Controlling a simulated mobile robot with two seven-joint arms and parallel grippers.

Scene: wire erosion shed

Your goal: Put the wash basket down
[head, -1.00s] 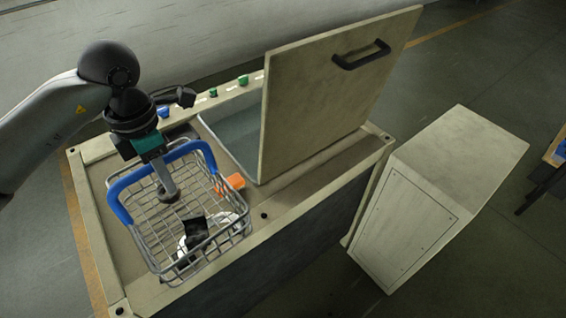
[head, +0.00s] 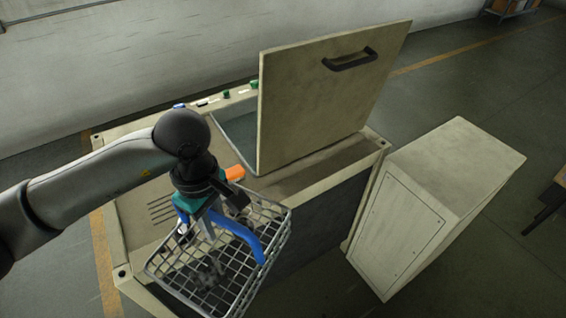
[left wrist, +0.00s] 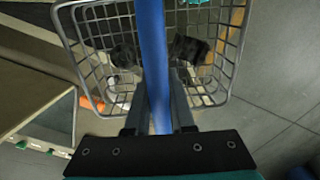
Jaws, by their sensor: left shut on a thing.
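The wash basket (head: 277,214) is a grey wire basket with a blue handle (head: 244,238). My left gripper (head: 208,222) is shut on the handle from above; the left wrist view shows the handle (left wrist: 152,45) running between its two fingers (left wrist: 157,112). In the head view the basket overlaps the front edge of the pale machine top (head: 130,213); it looks held up in front of that edge. Dark parts lie in the basket, and they show as two dark lumps (left wrist: 190,48) in the left wrist view. The arm hides part of the basket. My right gripper is not in view.
The machine's lid (head: 325,100) stands open over a basin (head: 238,128). An orange item (head: 235,173) lies on the top beside the basket. A pale cabinet (head: 440,200) stands to the right. Grey floor (head: 340,290) is bare between machine and cabinet.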

